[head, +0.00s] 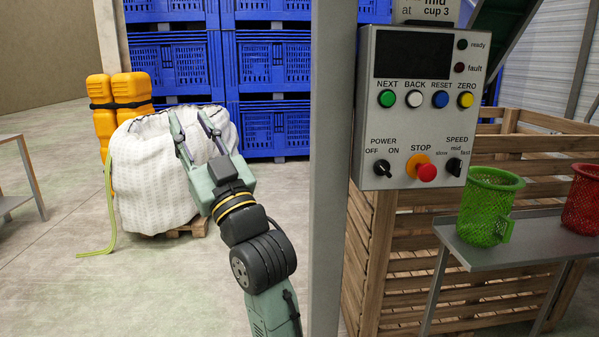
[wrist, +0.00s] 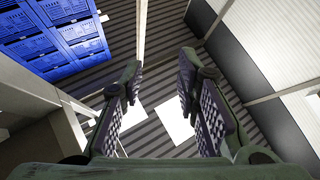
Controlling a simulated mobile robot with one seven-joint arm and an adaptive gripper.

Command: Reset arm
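My gripper (head: 190,123) is raised at the left of the grey post in the head view, in front of the white bulk bag. Its two fingers are spread apart with nothing between them. In the wrist view my gripper (wrist: 158,100) points up toward the ceiling, and the fingers are open and empty. A grey control panel (head: 372,110) is mounted on the post, right of my gripper and apart from it. It carries green, white, blue and yellow buttons, a red stop button (head: 427,172) and two black knobs. Its screen is dark.
The white bulk bag (head: 150,175) stands on a pallet beside orange canisters (head: 133,90). Blue crates (head: 270,85) are stacked behind. The grey post (head: 328,240) stands right of my arm. A green basket (head: 487,205) and a red basket (head: 582,200) sit on a shelf by a wooden crate (head: 395,270).

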